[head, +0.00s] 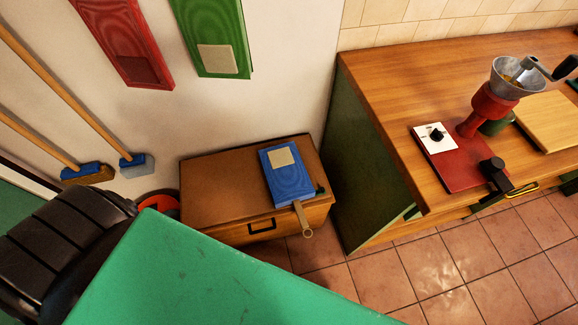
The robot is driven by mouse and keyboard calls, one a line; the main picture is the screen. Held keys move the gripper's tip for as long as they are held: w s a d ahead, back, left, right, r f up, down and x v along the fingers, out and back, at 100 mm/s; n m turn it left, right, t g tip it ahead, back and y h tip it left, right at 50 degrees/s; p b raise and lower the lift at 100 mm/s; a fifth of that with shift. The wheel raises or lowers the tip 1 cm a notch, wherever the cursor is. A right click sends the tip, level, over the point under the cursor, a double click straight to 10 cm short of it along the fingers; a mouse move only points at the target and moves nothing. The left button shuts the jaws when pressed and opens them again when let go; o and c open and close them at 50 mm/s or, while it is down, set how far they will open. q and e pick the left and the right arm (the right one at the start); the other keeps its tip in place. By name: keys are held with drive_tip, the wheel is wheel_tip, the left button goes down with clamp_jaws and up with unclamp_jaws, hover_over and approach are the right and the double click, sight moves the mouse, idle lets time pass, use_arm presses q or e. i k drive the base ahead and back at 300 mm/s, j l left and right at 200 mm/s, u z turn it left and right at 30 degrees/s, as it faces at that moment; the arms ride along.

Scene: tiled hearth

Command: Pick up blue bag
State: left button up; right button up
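The blue bag (284,174) appears to be the flat blue piece lying on top of a brown box-like chest (217,185). It has a beige patch on its upper half. A narrow strap with a ring at its end (302,222) hangs past the chest's front edge. Nothing is touching the bag from above. Neither my left nor my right gripper shows in the head view.
A wooden counter (385,92) with a red grinder (489,104) stands to the right of the chest. Red (122,36) and green (214,37) pieces hang on the wall. Brooms lean at left. Tiled floor (440,268) is clear in front of the counter.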

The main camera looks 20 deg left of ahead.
sight(288, 181)
drive_tip(key=i+l+u, duration=0.1)
drive_tip(key=l+u, duration=0.65)
